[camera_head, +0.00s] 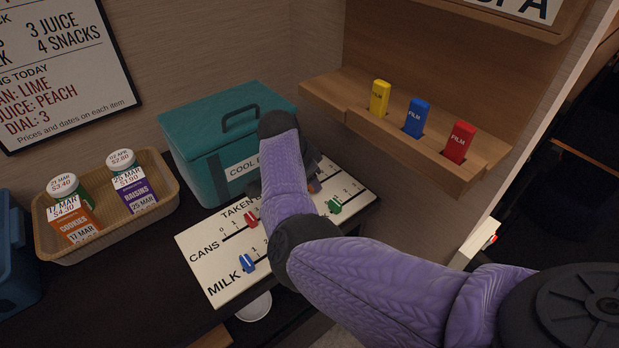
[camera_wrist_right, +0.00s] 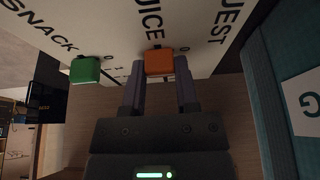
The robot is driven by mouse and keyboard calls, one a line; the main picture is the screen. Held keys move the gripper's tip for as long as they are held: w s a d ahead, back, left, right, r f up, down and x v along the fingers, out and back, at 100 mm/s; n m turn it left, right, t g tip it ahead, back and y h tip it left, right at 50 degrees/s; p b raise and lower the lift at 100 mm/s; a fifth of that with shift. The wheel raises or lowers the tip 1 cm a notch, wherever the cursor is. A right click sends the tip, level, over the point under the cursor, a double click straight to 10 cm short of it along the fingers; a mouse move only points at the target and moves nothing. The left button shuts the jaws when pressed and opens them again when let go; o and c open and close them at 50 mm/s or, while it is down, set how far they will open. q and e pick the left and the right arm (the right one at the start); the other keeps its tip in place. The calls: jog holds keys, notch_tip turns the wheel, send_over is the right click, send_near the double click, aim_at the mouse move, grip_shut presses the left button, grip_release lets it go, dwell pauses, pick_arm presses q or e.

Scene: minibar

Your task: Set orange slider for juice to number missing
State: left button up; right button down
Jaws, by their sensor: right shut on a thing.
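The white slider board (camera_head: 213,287) lies on the dark counter, with CANS and MILK lettering at its left end. The orange juice slider (camera_wrist_right: 158,62) shows in the right wrist view below the JUICE lettering, with a 0 mark close beside it. My right gripper (camera_wrist_right: 160,78) is shut on it, one finger on each side. In the head view my right arm covers most of that slider and the gripper. The board also has a red slider (camera_head: 251,219), a blue slider (camera_head: 247,263) and a green slider (camera_head: 335,206). My left gripper is not in view.
A teal cool box (camera_head: 197,150) stands right behind the board. A tan basket (camera_head: 107,233) with snack cartons is at left. A wooden shelf (camera_head: 400,135) with yellow, blue and red film boxes is at right. A wall sign (camera_head: 60,70) reads 3 JUICE, 4 SNACKS, DIAL: 3.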

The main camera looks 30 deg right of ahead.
aim_at(332, 176)
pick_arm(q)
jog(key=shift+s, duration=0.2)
pick_arm(e)
jog(key=shift+d, duration=0.4)
jog(key=d+b, duration=0.1)
jog(key=d, duration=0.3)
jog(key=shift+w+d, duration=0.2)
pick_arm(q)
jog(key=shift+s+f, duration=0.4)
pick_arm(e)
jog(key=shift+c, duration=1.8)
grip_release()
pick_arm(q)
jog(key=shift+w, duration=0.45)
